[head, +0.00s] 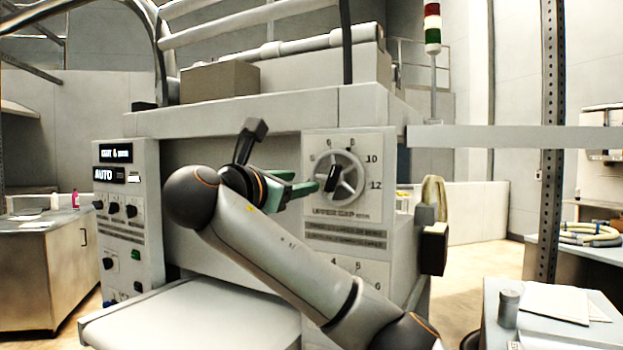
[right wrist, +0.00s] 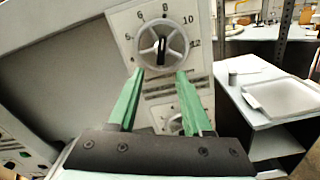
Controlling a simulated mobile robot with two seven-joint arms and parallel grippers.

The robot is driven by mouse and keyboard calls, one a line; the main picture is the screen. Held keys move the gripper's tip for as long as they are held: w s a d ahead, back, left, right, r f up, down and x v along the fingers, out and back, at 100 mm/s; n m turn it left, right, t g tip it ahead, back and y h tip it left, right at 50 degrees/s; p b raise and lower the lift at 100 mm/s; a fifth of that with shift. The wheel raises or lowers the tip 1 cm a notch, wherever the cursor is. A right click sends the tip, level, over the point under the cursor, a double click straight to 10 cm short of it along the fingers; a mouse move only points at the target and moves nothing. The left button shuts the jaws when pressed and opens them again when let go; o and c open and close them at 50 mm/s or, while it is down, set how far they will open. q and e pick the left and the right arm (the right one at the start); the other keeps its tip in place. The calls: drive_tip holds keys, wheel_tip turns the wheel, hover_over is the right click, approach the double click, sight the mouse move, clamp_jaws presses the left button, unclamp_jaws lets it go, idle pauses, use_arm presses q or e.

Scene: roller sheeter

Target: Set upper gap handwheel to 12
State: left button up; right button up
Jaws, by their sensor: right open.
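The upper gap handwheel (head: 357,187) is a pale spoked wheel with a black grip on the front panel, and it also shows in the right wrist view (right wrist: 147,58). A printed scale surrounds it, with 10 and 12 on its right side. The black grip stands near upright below the 8 in the wrist view; the exact setting is hard to read. My right gripper (head: 305,182) has green fingers, open and empty, just left of the wheel in the head view. In the wrist view its fingertips (right wrist: 160,73) sit apart, below the wheel. My left gripper is out of view.
A second dial (right wrist: 176,125) sits lower on the panel, partly hidden by my right finger and arm. A control panel (head: 128,210) stands at the left of the machine. A flat white table (head: 200,315) juts out in front. A side bench (head: 560,340) stands at right.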

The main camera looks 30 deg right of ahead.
drive_tip(key=p, duration=0.7)
approach(332, 176)
drive_tip(key=d, duration=0.1)
drive_tip(key=p+x, duration=0.1)
drive_tip(key=x, duration=0.7)
drive_tip(key=shift+w+r+p, duration=0.1)
drive_tip(key=shift+w+p, duration=0.2)
drive_tip(key=shift+p, duration=0.1)
drive_tip(key=shift+a, duration=0.1)
drive_tip(key=shift+c, duration=0.2)
clamp_jaws()
